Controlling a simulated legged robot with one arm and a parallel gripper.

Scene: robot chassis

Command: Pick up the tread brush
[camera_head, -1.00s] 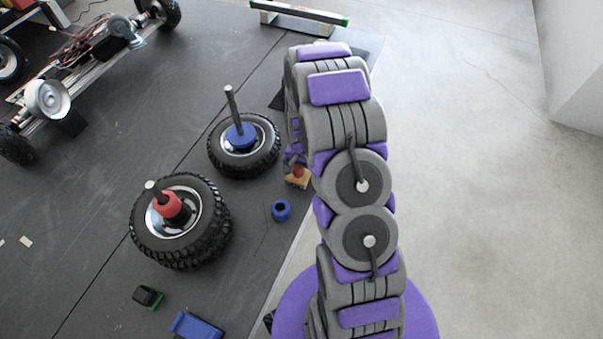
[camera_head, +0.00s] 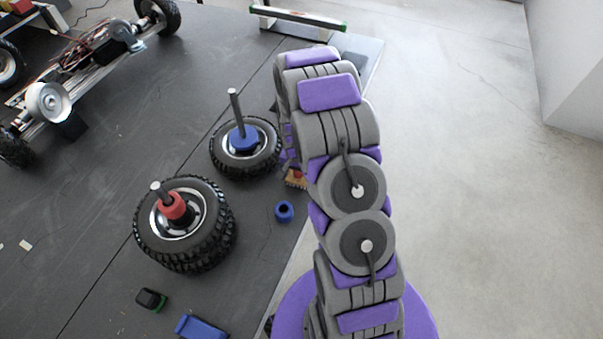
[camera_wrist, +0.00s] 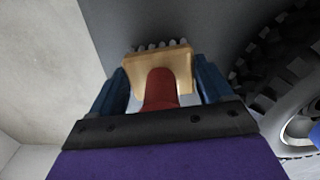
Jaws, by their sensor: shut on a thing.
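The bristles point away from the wrist, towards the dark mat. In the head view only a small part of the brush (camera_head: 296,178) shows beside my arm, near the mat's right edge. I cannot tell whether the bristles touch the mat.
A tyre with a blue-collared post (camera_head: 246,148) stands just left of the brush. Stacked tyres with a red-collared post (camera_head: 184,225) stand nearer. A wheeled chassis (camera_head: 90,65) is at upper left. Bare floor lies right.

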